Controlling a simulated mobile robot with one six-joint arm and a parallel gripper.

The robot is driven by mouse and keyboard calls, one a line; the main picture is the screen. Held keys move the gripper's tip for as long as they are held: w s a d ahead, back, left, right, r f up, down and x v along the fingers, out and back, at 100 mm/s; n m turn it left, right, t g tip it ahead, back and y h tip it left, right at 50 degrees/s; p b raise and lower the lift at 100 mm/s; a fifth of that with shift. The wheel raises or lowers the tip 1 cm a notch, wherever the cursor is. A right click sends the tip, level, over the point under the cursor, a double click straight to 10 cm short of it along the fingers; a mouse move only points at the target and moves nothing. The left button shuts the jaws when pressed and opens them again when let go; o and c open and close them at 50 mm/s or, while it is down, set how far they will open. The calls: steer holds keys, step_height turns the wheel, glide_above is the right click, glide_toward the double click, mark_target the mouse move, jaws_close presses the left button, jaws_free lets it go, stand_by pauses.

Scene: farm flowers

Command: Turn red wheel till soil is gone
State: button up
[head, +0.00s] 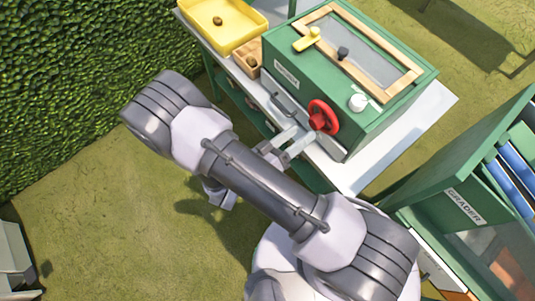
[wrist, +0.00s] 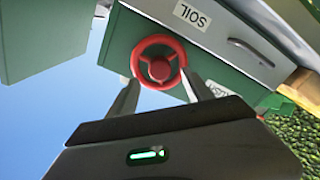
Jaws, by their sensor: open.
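The red wheel (head: 323,116) is on the front of a green machine (head: 373,107), near its right end. It also shows in the wrist view (wrist: 158,62) as a ring with a hub and spokes. My gripper (head: 287,143) is open in front of the wheel. In the wrist view its two fingers (wrist: 160,84) reach toward the wheel's near rim, one on each side. I cannot tell if they touch it. A grey panel with a SOIL label (wrist: 190,15) and a handle is beside the wheel. No soil can be made out clearly.
The machine's top has a wood-framed window (head: 365,55), a yellow handle (head: 307,40), a black knob (head: 343,53) and a white knob (head: 358,102). A yellow tray (head: 243,36) and small wooden box (head: 246,58) stand left. A green GRADER (head: 465,207) stands right. Grass is open at left.

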steer(key=p+v, duration=0.1)
steer(key=v, duration=1.1)
steer(key=shift+a, duration=0.2)
steer(key=shift+s, duration=0.1)
